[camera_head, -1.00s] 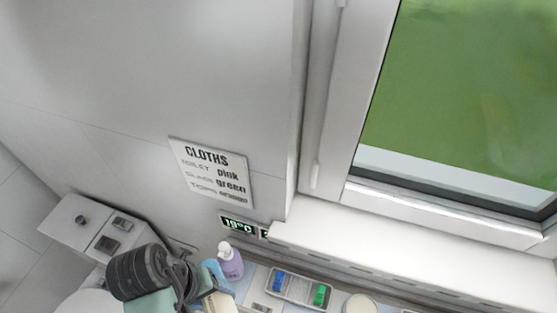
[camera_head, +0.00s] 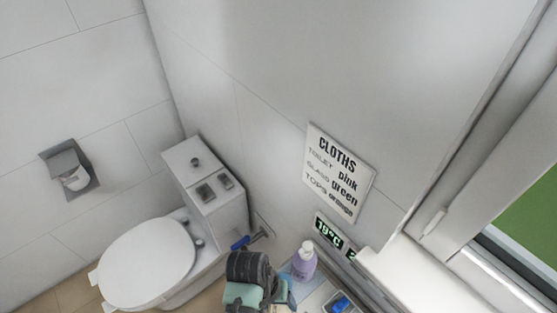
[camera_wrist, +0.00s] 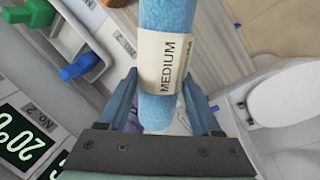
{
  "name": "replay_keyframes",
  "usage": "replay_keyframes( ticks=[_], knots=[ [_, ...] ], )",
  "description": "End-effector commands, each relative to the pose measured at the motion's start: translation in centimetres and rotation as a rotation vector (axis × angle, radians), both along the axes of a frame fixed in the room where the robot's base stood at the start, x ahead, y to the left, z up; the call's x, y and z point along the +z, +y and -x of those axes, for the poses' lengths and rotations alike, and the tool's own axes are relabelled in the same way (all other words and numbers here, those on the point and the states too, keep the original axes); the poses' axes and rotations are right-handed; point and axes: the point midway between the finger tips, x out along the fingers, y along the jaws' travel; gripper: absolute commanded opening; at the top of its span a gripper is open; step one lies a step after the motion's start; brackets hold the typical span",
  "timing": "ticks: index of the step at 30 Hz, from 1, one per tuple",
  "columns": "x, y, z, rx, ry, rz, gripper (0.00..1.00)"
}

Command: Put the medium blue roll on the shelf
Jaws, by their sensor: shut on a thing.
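The medium blue roll (camera_wrist: 167,22) shows in the wrist view, with a cream band labelled MEDIUM around it. My gripper (camera_wrist: 165,90) is shut on the roll, one blue finger on each side of it near the label. The roll's near end points toward the gripper's body, and its far end runs out of the top of the wrist view. In the head view my gripper is mostly hidden behind my dark arm at the bottom, and a bit of light blue shows beside it. I cannot make out a shelf for the roll in these frames.
A purple pump bottle (camera_head: 304,262) stands close to the right of my arm. A tray with a blue item (camera_head: 341,303) is at the bottom right. A white toilet (camera_head: 150,262) stands left, a paper holder (camera_head: 70,168) is on the wall, and a CLOTHS sign (camera_head: 338,173) hangs above.

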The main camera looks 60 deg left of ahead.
Motion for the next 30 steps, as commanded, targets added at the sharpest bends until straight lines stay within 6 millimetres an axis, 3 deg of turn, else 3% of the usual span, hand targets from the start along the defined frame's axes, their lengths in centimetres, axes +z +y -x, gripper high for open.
replay_keyframes(
  ticks=[9, 22, 23, 27, 30],
  knots=[
    [-3.7, 0.0, 0.0, 0.001, 0.001, 0.001, 0.0],
    [-4.5, 0.0, 0.0, -0.001, -0.001, -0.001, 0.0],
    [-4.5, 0.0, 0.0, 0.0, 0.0, -0.001, 0.67],
    [-4.5, 0.0, 0.0, 0.0, 0.0, -0.001, 0.92],
    [-4.5, 0.0, 0.0, 0.0, 0.0, -0.001, 0.95]
  ],
)
